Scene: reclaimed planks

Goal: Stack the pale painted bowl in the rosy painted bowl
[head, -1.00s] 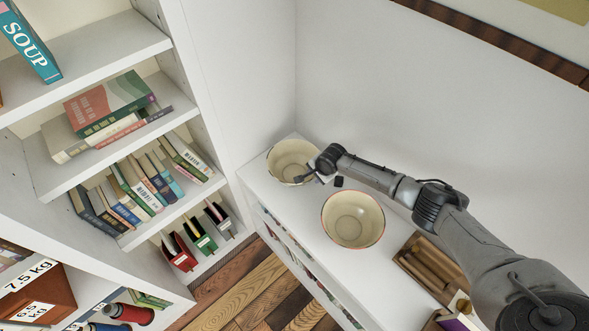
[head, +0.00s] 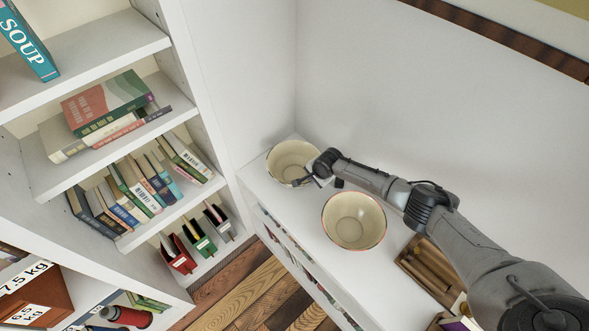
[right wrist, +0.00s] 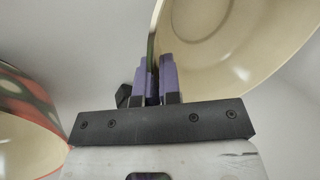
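The pale painted bowl (head: 291,159) is at the far left end of the white shelf top, cream inside. In the right wrist view the pale painted bowl (right wrist: 235,45) fills the upper right. My right gripper (head: 303,181) is at its near right rim; its purple fingers (right wrist: 155,75) are close together with the bowl's wall between them. The rosy painted bowl (head: 354,221), with a pinkish rim, stands upright and empty to the right and nearer. Its patterned outside shows at the left of the right wrist view (right wrist: 25,95). My left gripper is not in view.
A wooden tray (head: 432,268) with contents lies right of the rosy bowl on the white shelf top (head: 312,226). A white wall rises behind. A bookcase with books (head: 140,190) and binders stands at the left, with wooden floor (head: 255,295) below.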

